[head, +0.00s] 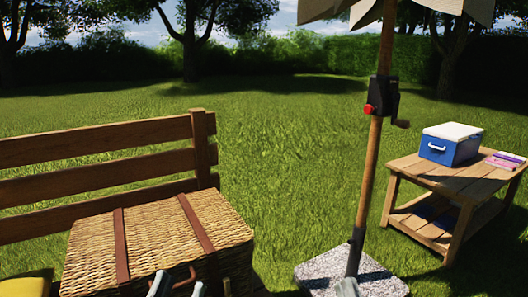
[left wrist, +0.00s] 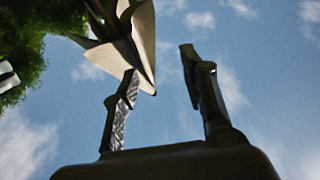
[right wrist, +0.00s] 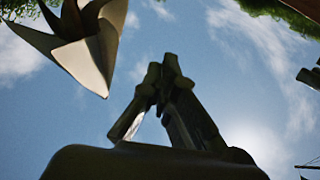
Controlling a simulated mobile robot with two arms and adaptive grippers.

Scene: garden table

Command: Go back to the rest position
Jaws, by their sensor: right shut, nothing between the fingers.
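My left gripper (head: 178,285) shows only its fingertips at the bottom edge of the head view, in front of the wicker basket. In the left wrist view it (left wrist: 160,68) points up at the sky, its fingers apart with nothing between them. The rest of both grippers is out of the head view.
The wicker basket (head: 150,240) with leather straps sits on a wooden bench (head: 100,176) at left. A parasol pole (head: 371,170) rises from the stone base (head: 385,283). A blue-and-white cooler (head: 451,145) and a pink book (head: 504,160) lie on a wooden side table (head: 450,181). Open grass lies beyond.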

